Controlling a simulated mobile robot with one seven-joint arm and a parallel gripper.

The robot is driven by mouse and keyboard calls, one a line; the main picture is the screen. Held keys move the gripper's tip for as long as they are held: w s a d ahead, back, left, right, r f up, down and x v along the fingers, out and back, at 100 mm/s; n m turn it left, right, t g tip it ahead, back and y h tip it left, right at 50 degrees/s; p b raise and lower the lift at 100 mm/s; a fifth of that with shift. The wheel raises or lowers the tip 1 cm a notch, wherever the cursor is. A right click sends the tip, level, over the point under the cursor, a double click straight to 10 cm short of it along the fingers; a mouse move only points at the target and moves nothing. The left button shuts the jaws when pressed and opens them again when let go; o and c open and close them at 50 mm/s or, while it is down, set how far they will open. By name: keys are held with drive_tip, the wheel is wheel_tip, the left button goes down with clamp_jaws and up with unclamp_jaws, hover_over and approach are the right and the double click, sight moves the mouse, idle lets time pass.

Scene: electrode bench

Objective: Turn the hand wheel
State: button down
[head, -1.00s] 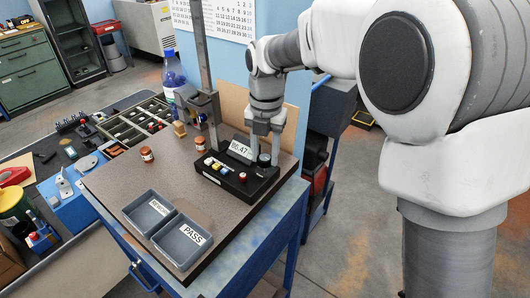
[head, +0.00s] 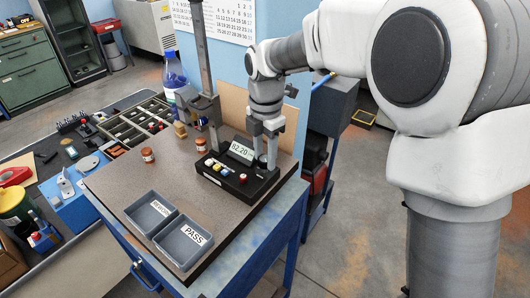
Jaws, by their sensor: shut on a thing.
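The hand wheel (head: 263,160) is a small dark knob on top of a black instrument box (head: 235,187), just right of its lit display. My gripper (head: 265,156) points down over it with its fingers shut on it. The fingers hide most of the wheel. The display (head: 242,152) seems to read 82.20. Several small coloured parts stand in a row on the front left of the box, with a red button (head: 243,178) to their right.
A tall grey column (head: 207,80) stands left of the box. Two small amber jars (head: 147,154) stand on the bench. Two grey trays, one marked PASS (head: 183,243), lie at the front. A blue-capped bottle (head: 174,75) is behind left. The bench middle is clear.

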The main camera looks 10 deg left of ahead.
drive_tip(key=m, duration=0.4)
drive_tip(key=shift+m, duration=0.3)
drive_tip(key=m, duration=0.5)
drive_tip(key=shift+p, duration=0.35)
drive_tip(key=m, duration=0.5)
drive_tip(key=shift+m, duration=0.4)
drive_tip(key=m, duration=0.4)
drive_tip(key=shift+m, duration=0.3)
drive_tip(key=m, duration=0.5)
drive_tip(key=shift+m, duration=0.3)
drive_tip(key=m, duration=0.4)
drive_tip(key=m+p, duration=0.1)
drive_tip(key=m, duration=0.5)
drive_tip(key=shift+w+r, duration=0.1)
drive_tip(key=shift+m+p, duration=0.35)
drive_tip(key=shift+m, duration=1.85)
